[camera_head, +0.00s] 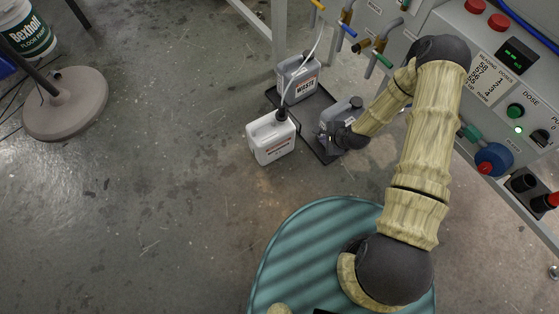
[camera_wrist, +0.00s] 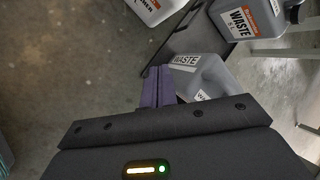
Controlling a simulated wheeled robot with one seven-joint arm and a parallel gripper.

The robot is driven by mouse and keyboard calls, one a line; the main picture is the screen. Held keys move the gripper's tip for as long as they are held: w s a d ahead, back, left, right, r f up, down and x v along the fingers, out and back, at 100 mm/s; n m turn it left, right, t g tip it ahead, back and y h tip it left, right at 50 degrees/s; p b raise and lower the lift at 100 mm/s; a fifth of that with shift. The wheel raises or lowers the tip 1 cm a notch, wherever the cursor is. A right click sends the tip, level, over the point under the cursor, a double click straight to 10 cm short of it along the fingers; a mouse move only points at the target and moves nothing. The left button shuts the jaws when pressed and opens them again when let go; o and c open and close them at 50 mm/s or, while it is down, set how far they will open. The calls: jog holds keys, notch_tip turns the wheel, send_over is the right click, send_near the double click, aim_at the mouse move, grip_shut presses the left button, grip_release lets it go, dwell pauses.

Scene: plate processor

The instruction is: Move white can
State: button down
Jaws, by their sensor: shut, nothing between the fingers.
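The white can (camera_head: 272,140) stands upright on the floor at the left of the dark tray, with a dark cap and a hose running up from it. Part of it shows at the top of the wrist view (camera_wrist: 154,10). My gripper (camera_head: 328,136) is to the right of the white can, apart from it, low by the front grey can. In the wrist view its purple fingers (camera_wrist: 158,86) are together and empty, beside the front grey can; I cannot tell whether they touch it.
The front grey waste can (camera_wrist: 205,76) and the rear grey waste can (camera_head: 297,80) are at the dark tray (camera_head: 318,103). The machine's frame and pipes (camera_head: 378,60) stand behind. A round stand base (camera_head: 66,103) is at the far left. The floor left of the white can is clear.

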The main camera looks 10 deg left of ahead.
jog(key=s+a+f+m+t, duration=0.1)
jog(key=s+a+f+m, duration=0.1)
jog(key=s+f+m, duration=0.1)
jog(key=s+a+f+m+y, duration=0.1)
jog(key=s+a+f+m, duration=0.2)
jog(key=f+m, duration=0.2)
jog(key=s+a+f+m+t+b, duration=0.1)
jog(key=s+a+f+m, duration=0.2)
jog(key=f, duration=0.6)
jog(key=shift+s+a+f+m+t+y, duration=0.15)
jog(key=shift+a+m+t+y, duration=0.2)
jog(key=shift+m, duration=0.45)
jog(key=shift+f, duration=0.15)
jog(key=b, duration=0.6)
send_near(277, 158)
notch_tip(277, 158, down, 4)
jog(key=shift+a+f, duration=0.2)
jog(key=shift+w+a+r+b, duration=0.2)
jog(key=shift+w+a+b, duration=0.15)
jog(key=shift+w+a, duration=0.65)
jog(key=shift+w+a+r, duration=0.15)
jog(key=shift+w+a, duration=0.15)
jog(key=shift+w, duration=0.15)
jog(key=shift+w, duration=0.1)
